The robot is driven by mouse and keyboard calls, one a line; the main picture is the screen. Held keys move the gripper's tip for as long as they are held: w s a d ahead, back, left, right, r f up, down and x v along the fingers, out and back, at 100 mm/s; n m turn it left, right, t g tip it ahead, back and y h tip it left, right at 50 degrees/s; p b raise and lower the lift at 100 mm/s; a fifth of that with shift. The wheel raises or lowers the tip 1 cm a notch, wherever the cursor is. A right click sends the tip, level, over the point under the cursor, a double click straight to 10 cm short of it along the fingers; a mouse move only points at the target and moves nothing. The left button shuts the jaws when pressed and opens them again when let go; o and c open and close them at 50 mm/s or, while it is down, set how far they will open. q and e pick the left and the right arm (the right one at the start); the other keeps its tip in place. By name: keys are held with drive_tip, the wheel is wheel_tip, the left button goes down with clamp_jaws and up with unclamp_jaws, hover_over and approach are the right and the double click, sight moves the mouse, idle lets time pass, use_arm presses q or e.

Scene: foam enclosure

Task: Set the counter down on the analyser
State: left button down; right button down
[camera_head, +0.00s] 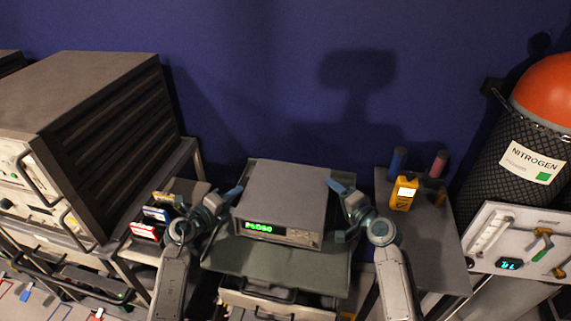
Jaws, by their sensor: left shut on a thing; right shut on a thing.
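The counter (282,190) is a grey box with a green lit display on its front, level in the middle of the head view. My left gripper (232,198) is shut on its left side and my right gripper (337,188) is shut on its right side. Below it is a wider dark grey unit with front handles, which I take to be the analyser (225,260). The counter covers much of its top. I cannot tell whether the counter touches that top or hangs just above it.
A large dark instrument rack (90,95) stands at left, with small coloured boxes (150,220) beside it. At right, a side table (435,245) carries a yellow meter (404,193) and small cylinders. A nitrogen tank (510,160) and a gauge panel (520,240) stand further right.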

use_arm(q)
drive_tip(key=shift+s+d+r, duration=0.1)
drive_tip(key=shift+d+r, duration=0.15)
drive_tip(key=shift+r, duration=0.1)
use_arm(e)
drive_tip(key=shift+s+a+r, duration=0.1)
drive_tip(key=shift+a+r, duration=0.1)
drive_tip(key=shift+r, duration=0.05)
